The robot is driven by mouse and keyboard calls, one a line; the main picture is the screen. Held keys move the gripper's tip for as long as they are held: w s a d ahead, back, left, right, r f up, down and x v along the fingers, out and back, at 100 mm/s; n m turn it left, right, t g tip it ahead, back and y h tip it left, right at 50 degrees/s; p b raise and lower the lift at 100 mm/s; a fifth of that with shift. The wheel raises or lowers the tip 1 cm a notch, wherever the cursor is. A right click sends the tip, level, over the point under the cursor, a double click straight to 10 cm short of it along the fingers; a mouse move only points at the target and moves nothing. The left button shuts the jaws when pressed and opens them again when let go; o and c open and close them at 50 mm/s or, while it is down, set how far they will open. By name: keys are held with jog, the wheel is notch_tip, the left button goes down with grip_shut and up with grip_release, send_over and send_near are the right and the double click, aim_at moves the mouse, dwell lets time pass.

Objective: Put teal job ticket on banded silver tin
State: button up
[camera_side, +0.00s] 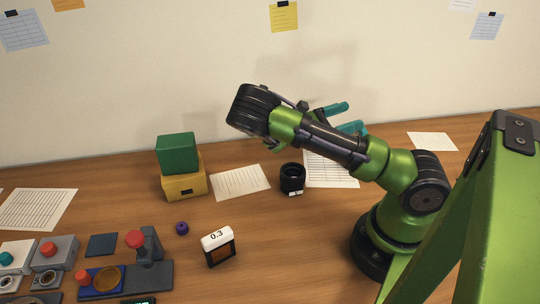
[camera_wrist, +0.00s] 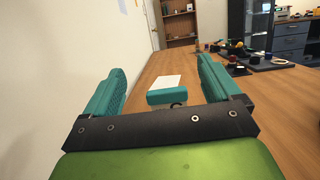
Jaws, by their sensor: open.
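My gripper (camera_side: 345,118) is raised above the back of the bench, its two teal fingers spread apart and pointing right. In the wrist view my gripper (camera_wrist: 168,90) is open. A small teal block-like shape (camera_wrist: 166,97) shows between the fingers, with a dark ring-like bit under its right part. I cannot tell whether it is the job ticket, or how far it lies beyond the fingertips. I make out no teal job ticket for certain in the side view. I make out no banded silver tin in either view.
A green box (camera_side: 177,154) sits on a yellow box (camera_side: 185,178). A black lens (camera_side: 292,178), a purple ring (camera_side: 182,228) and a block marked 0.3 (camera_side: 218,246) stand apart. A dark press (camera_side: 146,262) and button boxes (camera_side: 54,252) crowd the front left. Loose papers lie along the back.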

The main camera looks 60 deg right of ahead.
jog(key=a+f+m+t+y, duration=0.2)
jog(key=a+m+t+y, duration=0.4)
jog(key=a+t+y, duration=0.5)
jog(key=w+a+r+m+t+y, duration=0.1)
jog(key=a+r+m+t+y, duration=0.4)
jog(key=a+r+t, duration=0.6)
jog(key=a+r+m, duration=0.2)
jog(key=a+r, duration=0.2)
jog(key=shift+a+y, duration=0.4)
